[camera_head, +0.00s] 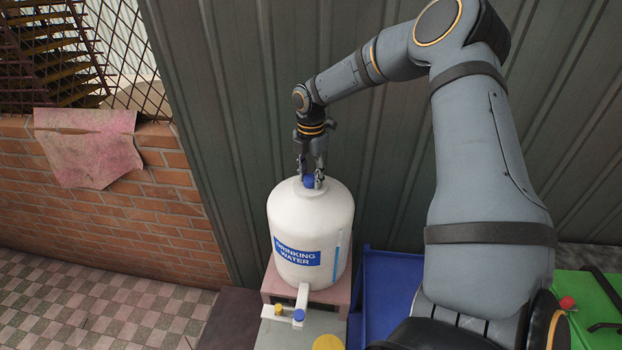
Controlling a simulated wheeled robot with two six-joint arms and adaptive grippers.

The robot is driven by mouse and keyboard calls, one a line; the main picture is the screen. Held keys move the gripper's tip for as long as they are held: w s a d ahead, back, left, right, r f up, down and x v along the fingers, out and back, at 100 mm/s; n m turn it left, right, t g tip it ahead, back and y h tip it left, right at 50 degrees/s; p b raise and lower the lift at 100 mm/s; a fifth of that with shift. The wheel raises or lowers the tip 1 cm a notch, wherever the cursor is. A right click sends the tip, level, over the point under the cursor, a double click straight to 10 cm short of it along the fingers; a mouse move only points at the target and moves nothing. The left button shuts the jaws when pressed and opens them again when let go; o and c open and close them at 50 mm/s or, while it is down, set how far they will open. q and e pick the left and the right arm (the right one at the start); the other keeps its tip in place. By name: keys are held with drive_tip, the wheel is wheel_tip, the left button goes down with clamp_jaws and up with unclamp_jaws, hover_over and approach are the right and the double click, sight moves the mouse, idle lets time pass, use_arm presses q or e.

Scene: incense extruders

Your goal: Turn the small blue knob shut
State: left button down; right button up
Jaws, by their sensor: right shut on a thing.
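A white drinking water tank (312,225) stands upright with a blue label on its front. A small blue knob (309,183) sits on top of the tank. My right gripper (310,181) points down from above and is shut on this top blue knob, its fingers on either side. Near the tank's foot, a white pipe fitting (303,296) carries another small blue knob (299,315) and a yellow knob (278,309). Nothing grips these lower knobs. The turn position of the knobs cannot be told. My left gripper is not in view.
The tank stands on a pinkish block (337,300). A blue tray (384,270) is to its right, partly behind my right arm. A yellow round thing (328,342) lies in front. A green surface (592,300) with a red piece is at far right. A corrugated wall (235,110) stands close behind.

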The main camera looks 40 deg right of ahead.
drive_tip(key=m+b, duration=0.1)
drive_tip(key=m, duration=0.2)
drive_tip(key=shift+m, duration=0.3)
drive_tip(key=m+b, duration=0.1)
drive_tip(key=m, duration=0.5)
drive_tip(key=shift+r, duration=0.1)
drive_tip(key=m, duration=0.6)
drive_tip(key=shift+w+r+m, duration=0.1)
drive_tip(key=shift+m, duration=0.3)
drive_tip(key=m, duration=0.5)
drive_tip(key=shift+r+m, duration=0.1)
drive_tip(key=shift+m, duration=0.2)
drive_tip(key=o, duration=0.9)
drive_tip(key=shift+o, duration=1.3)
drive_tip(key=shift+f, duration=0.2)
